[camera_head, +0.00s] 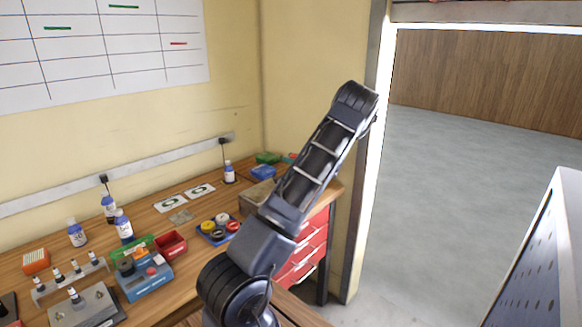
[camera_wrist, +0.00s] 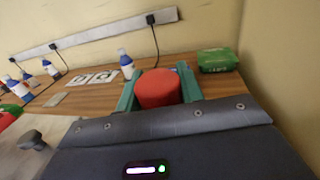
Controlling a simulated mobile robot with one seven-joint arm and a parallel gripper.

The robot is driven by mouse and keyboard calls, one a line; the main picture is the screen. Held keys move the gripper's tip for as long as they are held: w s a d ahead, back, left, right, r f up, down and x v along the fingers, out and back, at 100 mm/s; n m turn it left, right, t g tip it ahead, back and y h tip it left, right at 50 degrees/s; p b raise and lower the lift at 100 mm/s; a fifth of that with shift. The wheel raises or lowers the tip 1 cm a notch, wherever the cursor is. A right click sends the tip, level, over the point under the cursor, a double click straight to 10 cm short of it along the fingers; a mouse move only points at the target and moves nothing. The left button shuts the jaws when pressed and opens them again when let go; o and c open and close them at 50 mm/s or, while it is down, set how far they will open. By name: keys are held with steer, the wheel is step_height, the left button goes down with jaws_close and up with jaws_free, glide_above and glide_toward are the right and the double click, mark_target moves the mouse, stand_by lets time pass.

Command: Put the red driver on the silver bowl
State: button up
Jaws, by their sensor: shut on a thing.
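The red driver (camera_wrist: 158,88) shows in the wrist view as a thick red round end between my green fingers. My gripper (camera_wrist: 160,84) is shut on it, with one finger at each side. The rest of the driver is hidden behind my gripper's dark housing. In the head view my arm hides the gripper and the driver. I cannot make out the silver bowl in either view.
The wooden bench (camera_head: 190,215) runs along the wall. It carries a blue tray of round caps (camera_head: 218,228), a red bin (camera_head: 171,244), a blue caddy (camera_head: 145,278) and bottles (camera_head: 124,226). A green box (camera_wrist: 217,60) stands at the corner. Red drawers (camera_head: 312,236) are below.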

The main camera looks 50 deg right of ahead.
steer(key=shift+f, duration=1.9)
steer(key=shift+f, duration=0.15)
steer(key=o, duration=1.1)
steer(key=shift+c, duration=0.2)
steer(key=shift+s+r, duration=0.1)
steer(key=shift+r, duration=0.1)
steer(key=s+d, duration=0.2)
steer(key=s, duration=0.9)
steer(key=shift+s+d, duration=0.15)
steer(key=shift+s, duration=0.15)
